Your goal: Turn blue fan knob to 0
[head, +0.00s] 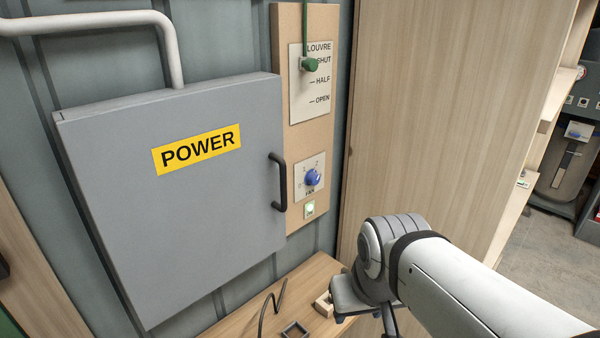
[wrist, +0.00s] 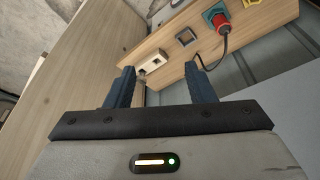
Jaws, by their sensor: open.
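The blue fan knob (head: 312,177) sits on a small white plate (head: 301,190) with a number scale and the word FAN, on the wooden wall panel. The digit it points at is too small to read. My gripper (wrist: 160,86) is open and empty in the wrist view, its two dark fingers apart. In the head view my arm is at the lower right, below and to the right of the knob, and the fingers are mostly hidden. The knob does not show in the wrist view.
A grey POWER cabinet (head: 175,230) with a black handle (head: 278,182) stands just left of the knob. A wooden bench (head: 235,328) holds a cable and small blocks. A tall wooden panel (head: 440,110) is right.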

